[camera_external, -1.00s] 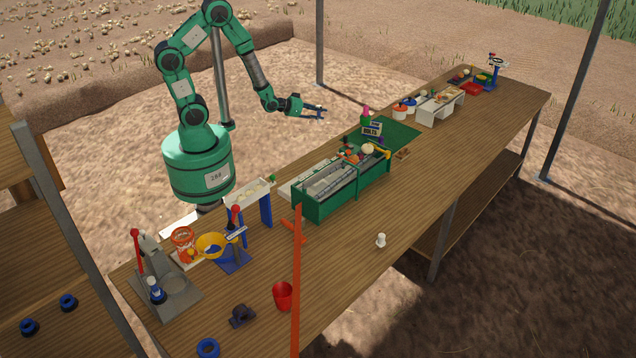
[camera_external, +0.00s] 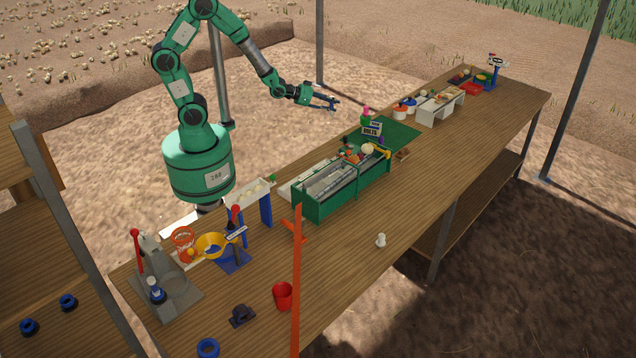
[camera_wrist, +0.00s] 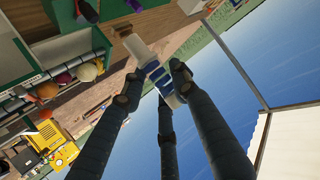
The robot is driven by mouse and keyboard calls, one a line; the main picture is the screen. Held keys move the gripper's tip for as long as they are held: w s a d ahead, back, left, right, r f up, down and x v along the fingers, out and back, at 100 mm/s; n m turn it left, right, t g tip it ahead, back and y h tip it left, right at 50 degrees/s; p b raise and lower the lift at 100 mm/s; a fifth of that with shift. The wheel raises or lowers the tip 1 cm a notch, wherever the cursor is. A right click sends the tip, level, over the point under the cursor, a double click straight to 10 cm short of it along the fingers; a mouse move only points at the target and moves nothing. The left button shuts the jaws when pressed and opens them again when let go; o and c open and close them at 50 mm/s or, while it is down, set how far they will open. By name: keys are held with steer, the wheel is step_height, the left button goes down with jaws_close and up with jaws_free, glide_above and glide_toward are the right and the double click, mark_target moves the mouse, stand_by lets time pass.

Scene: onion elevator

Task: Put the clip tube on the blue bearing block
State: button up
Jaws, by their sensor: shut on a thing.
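My gripper (camera_external: 328,103) is held in the air behind the bench, left of the green mat. In the wrist view my gripper (camera_wrist: 152,88) has its fingers closed around a white tube with blue bands (camera_wrist: 157,76), which looks like the clip tube. The tube lies tilted between the fingertips. A dark bluish-purple block (camera_external: 242,315), shaped like a bearing block, stands on the near part of the bench, far from my gripper. I cannot tell for certain that it is the blue bearing block.
The long bench (camera_external: 440,165) carries a green bin (camera_external: 335,196), a green mat (camera_external: 397,132), a white rack (camera_external: 440,106), a red cup (camera_external: 283,296) and a blue ring (camera_external: 208,348). An orange post (camera_external: 297,285) rises near the front. The bench's right front stretch is mostly clear.

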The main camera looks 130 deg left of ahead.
steer(key=w+d+r+m+t+h, duration=0.1)
steer(key=w+d+m+t+h, duration=0.15)
steer(key=w, duration=0.55)
steer(key=w+d+r+m+t+h, duration=0.1)
steer(key=w+d, duration=0.3)
steer(key=w, duration=0.4)
steer(key=w+d+r+m+t+h, duration=0.15)
steer(key=w+d+m+h, duration=0.75)
steer(key=w+d, duration=2)
steer(key=w+d+f+m+g+h+p, duration=0.1)
steer(key=w+d+m+h, duration=0.2)
steer(key=d, duration=1.5)
steer(key=w+d+f+m+g+h, duration=0.15)
steer(key=d+m+h, duration=0.25)
steer(key=d, duration=1.3)
steer(key=s+d+f+m+g+h, duration=0.1)
steer(key=s+d+m+g+h, duration=0.15)
steer(key=d, duration=1.05)
steer(key=s+d+f+m+g+h, duration=0.1)
steer(key=s+d+m+g, duration=0.15)
steer(key=d, duration=0.95)
steer(key=f, duration=0.3)
steer(key=d+f, duration=0.1)
steer(key=f, duration=0.1)
steer(key=shift+s+f+p, duration=0.15)
steer(key=shift+p, duration=0.2)
